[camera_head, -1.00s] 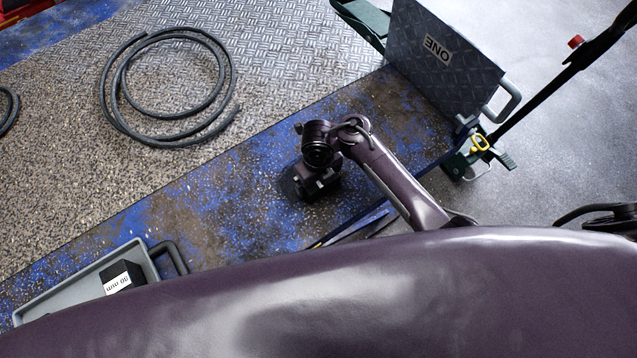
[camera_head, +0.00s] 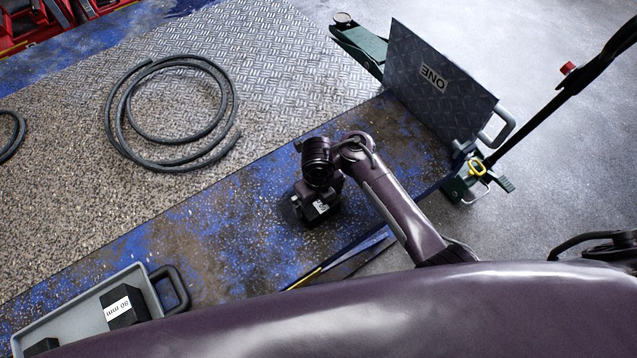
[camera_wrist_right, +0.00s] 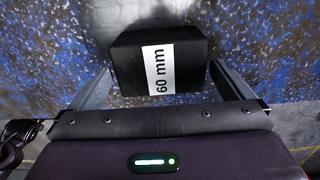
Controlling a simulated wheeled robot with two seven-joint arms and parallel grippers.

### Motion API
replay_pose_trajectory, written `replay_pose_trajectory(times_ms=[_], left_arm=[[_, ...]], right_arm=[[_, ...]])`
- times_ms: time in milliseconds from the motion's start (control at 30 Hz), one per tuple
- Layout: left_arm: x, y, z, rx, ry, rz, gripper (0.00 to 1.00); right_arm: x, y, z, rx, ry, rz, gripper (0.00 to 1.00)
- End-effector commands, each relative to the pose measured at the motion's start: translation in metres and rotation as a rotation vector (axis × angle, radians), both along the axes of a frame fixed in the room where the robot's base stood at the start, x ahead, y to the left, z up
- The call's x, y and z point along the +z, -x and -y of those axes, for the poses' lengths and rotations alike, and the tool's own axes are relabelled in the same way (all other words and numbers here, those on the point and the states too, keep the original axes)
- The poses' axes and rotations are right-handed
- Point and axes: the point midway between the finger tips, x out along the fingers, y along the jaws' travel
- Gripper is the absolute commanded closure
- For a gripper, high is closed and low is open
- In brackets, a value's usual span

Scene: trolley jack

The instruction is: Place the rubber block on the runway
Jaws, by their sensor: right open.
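A black rubber block labelled "60 mm" (camera_wrist_right: 196,62) sits on the speckled blue floor in the right wrist view. My right gripper (camera_wrist_right: 158,88) is open, with one finger on each side of the block; whether they touch it is not clear. In the head view, my right gripper (camera_head: 312,208) is low over the worn blue strip (camera_head: 215,225), and the block there is mostly hidden beneath it. The textured metal plate (camera_head: 290,60) lies beyond the blue strip; no label shows which surface is the runway. My left gripper is not in view.
A grey tray (camera_head: 70,322) at lower left holds another labelled black block (camera_head: 124,306). A coiled black hose (camera_head: 125,118) lies on the textured ground. A green trolley jack (camera_head: 358,44) and an upright panel marked "ONE" (camera_head: 455,100) stand at right.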

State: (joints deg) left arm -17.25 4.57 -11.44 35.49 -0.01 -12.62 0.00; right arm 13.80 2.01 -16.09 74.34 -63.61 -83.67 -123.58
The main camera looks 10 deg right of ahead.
Motion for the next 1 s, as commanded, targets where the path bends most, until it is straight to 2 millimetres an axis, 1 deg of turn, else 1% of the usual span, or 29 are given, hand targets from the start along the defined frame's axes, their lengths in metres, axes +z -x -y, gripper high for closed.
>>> replay_pose_trajectory(times_ms=[33,100,200,333,500,1000], left_arm=[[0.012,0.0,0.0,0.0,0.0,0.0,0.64],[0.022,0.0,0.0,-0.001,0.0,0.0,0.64],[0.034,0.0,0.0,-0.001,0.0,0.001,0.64],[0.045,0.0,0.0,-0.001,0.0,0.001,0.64],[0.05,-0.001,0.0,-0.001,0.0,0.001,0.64],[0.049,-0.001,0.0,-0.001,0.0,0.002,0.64]], right_arm=[[0.019,-0.001,-0.001,0.0,-0.004,0.003,0.0],[0.036,0.0,-0.002,-0.001,-0.004,0.002,0.0],[0.056,0.0,-0.002,-0.001,-0.005,0.001,0.0],[0.074,0.0,-0.001,-0.001,-0.003,0.001,0.0],[0.083,0.0,0.0,-0.001,0.0,0.001,0.0],[0.082,0.0,0.0,0.0,0.0,0.001,0.0]])
